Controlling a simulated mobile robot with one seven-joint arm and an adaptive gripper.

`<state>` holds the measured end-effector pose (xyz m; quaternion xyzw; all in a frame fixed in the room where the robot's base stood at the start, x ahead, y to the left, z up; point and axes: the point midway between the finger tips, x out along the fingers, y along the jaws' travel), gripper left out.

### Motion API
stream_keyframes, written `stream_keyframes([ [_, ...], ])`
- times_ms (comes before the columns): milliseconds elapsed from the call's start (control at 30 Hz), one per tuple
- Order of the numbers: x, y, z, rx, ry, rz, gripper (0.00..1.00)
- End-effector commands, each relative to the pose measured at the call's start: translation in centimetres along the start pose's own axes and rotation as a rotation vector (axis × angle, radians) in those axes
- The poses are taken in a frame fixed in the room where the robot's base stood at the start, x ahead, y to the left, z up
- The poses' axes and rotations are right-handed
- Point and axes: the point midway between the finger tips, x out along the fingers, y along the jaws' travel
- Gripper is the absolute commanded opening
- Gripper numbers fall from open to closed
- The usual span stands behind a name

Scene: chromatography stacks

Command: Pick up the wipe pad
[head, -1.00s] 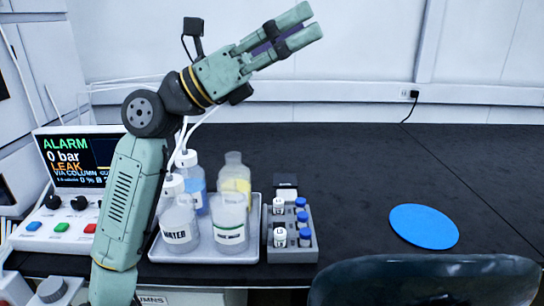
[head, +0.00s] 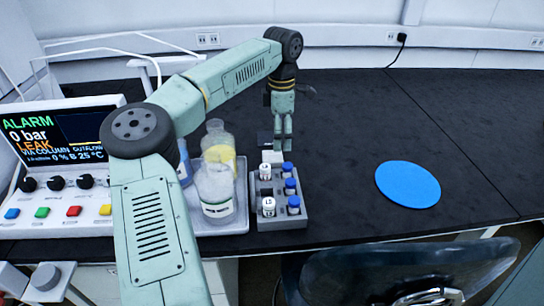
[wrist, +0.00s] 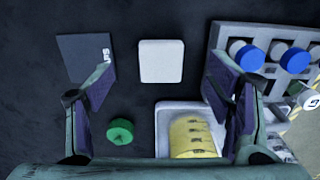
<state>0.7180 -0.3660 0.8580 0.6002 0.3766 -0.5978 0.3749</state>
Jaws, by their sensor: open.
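The wipe pad looks to be the small white rounded square (wrist: 161,61) lying flat on the dark bench in the wrist view. In the head view it shows as a white patch (head: 272,157) just behind the vial rack, partly hidden by my gripper. My gripper (head: 283,146) points down above this spot, with its fingers close together as seen from the side. In the wrist view my gripper (wrist: 162,82) is open and empty, its fingers wide apart. The pad lies between and beyond the fingertips, not touching them.
A grey vial rack (wrist: 222,38) with blue-capped vials (wrist: 295,59) stands close to the right finger. A dark box (wrist: 80,55) lies by the left finger. A green cap (wrist: 119,131) and a yellow bottle (wrist: 193,136) are near. A blue disc (head: 408,185) lies on open bench.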

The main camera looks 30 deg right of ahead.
Motion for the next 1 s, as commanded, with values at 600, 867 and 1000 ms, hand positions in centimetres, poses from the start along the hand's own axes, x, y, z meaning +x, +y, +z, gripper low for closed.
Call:
stream_keyframes([
  [600, 6.6, -0.2, -0.2, 0.001, -0.004, 0.000, 0.73],
  [867, 6.7, -0.2, -0.2, 0.000, -0.004, 0.001, 0.68],
  [1000, 6.7, -0.2, -0.2, 0.000, -0.004, 0.001, 0.59],
])
